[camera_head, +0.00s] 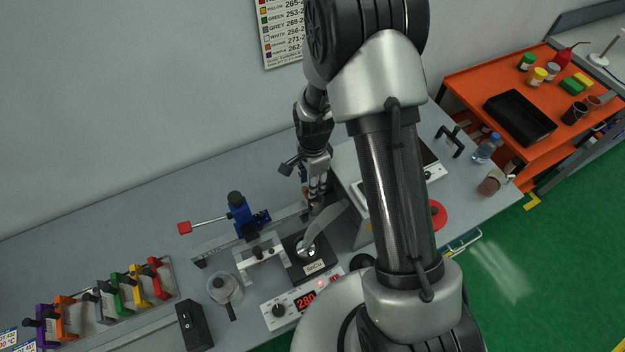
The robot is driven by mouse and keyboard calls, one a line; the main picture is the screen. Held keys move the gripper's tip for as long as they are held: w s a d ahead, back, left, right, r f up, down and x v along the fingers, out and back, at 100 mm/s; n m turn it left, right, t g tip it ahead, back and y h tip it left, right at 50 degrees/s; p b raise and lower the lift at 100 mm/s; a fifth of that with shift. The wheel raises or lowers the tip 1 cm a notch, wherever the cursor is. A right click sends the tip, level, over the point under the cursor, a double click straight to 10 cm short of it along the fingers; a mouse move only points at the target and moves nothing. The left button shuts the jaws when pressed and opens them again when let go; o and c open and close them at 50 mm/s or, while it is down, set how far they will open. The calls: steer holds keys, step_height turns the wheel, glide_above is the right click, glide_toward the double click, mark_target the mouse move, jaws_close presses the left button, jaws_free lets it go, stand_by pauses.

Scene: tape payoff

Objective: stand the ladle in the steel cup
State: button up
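A round steel cup (224,291) stands on the bench left of the solder pot, with a dark knob-like part showing inside its rim and a short dark handle at its front. My gripper (317,203) points down behind and above the black solder pot marked SnCu (309,268). A pale, curved metal piece (325,226) slopes from beside my gripper down to the pot's opening; it looks like the ladle, but I cannot be sure. My fingertips are small and partly hidden, so I cannot tell whether they hold it.
A blue clamp (241,216) with a red-tipped lever stands behind the cup. A controller reading 280 (303,301) and a black switch box (194,325) are in front. Coloured clamps (117,292) line the left. My arm hides part of the bench; an orange cart (470,90) stands right.

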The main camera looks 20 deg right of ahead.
steer(key=shift+r, duration=0.1)
step_height(320, 180, up, 12)
stand_by(0.5)
stand_by(0.9)
